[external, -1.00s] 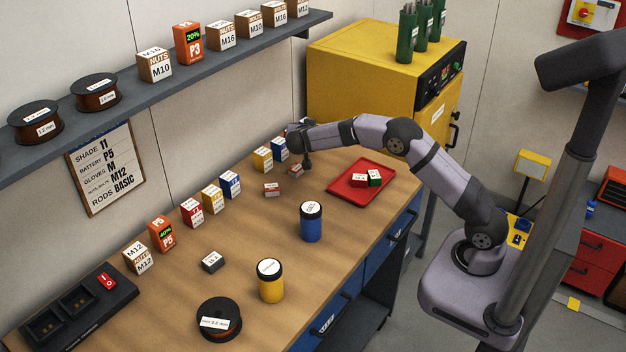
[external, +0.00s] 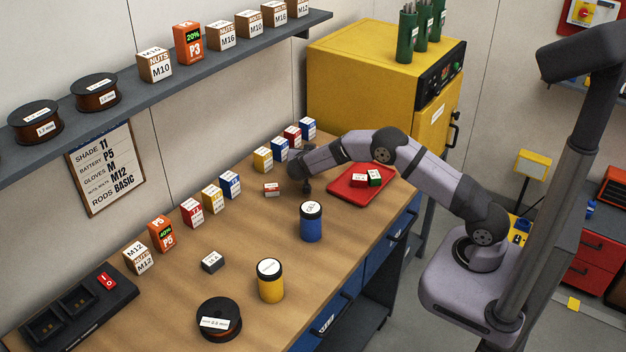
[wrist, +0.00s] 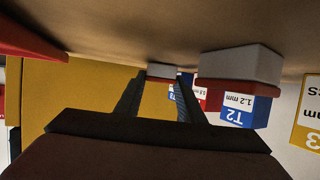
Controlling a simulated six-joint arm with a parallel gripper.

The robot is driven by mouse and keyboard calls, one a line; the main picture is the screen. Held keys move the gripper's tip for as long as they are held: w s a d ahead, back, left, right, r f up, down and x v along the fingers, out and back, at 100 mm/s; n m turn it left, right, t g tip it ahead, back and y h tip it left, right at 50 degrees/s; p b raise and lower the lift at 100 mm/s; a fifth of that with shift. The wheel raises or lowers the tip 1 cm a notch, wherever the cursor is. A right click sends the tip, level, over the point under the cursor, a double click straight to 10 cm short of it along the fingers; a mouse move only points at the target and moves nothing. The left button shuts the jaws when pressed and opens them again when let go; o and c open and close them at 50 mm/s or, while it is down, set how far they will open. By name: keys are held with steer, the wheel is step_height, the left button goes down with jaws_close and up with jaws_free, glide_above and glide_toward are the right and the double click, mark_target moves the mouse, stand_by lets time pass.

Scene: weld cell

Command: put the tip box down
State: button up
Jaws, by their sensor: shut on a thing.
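My gripper (external: 306,187) is low over the bench, left of the red tray. In the wrist view my two fingers (wrist: 160,85) point away, with a small white-and-red tip box (wrist: 160,71) between their ends. I take it as held; in the external view it is hidden by my gripper. I cannot tell whether it touches the bench. A second red-and-white box (external: 271,189) stands on the bench to the left, apart from my gripper. It also shows larger in the wrist view (wrist: 240,66), right of my fingers.
The red tray (external: 345,191) holds a red box (external: 358,181) and a green box (external: 374,177). Labelled boxes (external: 263,159) stand in a row along the wall side. A blue jar (external: 311,222) stands nearer the front. Bare bench (external: 270,220) lies between.

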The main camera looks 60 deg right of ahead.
steer(key=shift+f, duration=0.1)
steer(key=o, duration=1.2)
steer(key=b+v, duration=0.2)
steer(key=v, duration=1)
